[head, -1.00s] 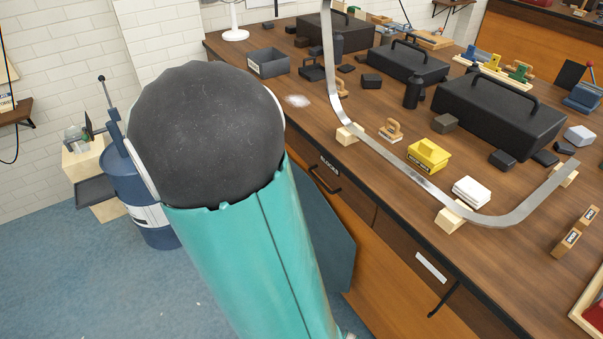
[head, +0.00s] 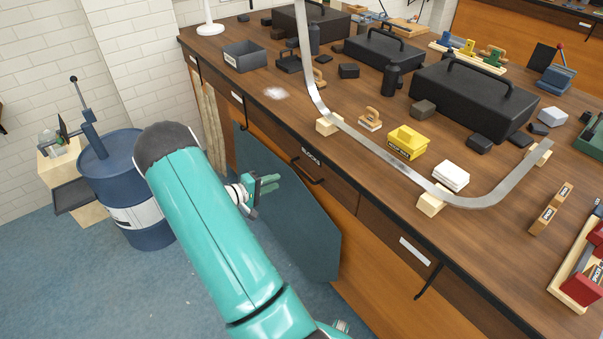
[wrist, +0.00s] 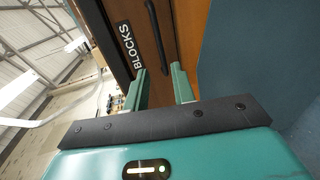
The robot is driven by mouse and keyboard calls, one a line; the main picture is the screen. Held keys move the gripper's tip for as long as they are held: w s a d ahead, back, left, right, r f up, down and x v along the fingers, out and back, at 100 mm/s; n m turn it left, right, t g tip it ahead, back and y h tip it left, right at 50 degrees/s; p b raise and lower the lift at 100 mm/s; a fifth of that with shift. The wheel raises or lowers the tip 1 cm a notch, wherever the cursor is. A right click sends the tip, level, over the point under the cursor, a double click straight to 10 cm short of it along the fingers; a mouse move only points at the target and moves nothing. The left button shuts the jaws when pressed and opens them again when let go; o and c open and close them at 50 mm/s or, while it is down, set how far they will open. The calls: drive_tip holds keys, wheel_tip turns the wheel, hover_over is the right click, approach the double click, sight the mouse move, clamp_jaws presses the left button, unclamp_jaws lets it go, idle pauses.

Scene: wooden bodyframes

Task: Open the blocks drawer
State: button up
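The blocks drawer (head: 334,184) is a dark brown wooden front under the bench top, with a "BLOCKS" label and a black bar handle (head: 308,172). It looks shut, flush with the bench front. My gripper (head: 268,185) is left of the handle and apart from it, its fingers pointing toward the bench. In the wrist view the two teal fingers (wrist: 156,84) are apart with nothing between them. The drawer front (wrist: 184,30) and black handle (wrist: 156,36) show ahead of them, with the label left of the handle.
A dark blue panel (head: 290,225) stands out below the drawer, close beneath my gripper. A metal strip (head: 380,155) on wooden blocks, a yellow box (head: 407,142) and black cases lie on the bench top (head: 345,100). A blue barrel (head: 112,170) stands at left on open floor.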

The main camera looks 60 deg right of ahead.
sight(301, 171)
drive_tip(key=x, duration=1.2)
drive_tip(key=shift+s+d, duration=0.15)
drive_tip(key=shift+d, duration=0.15)
clamp_jaws()
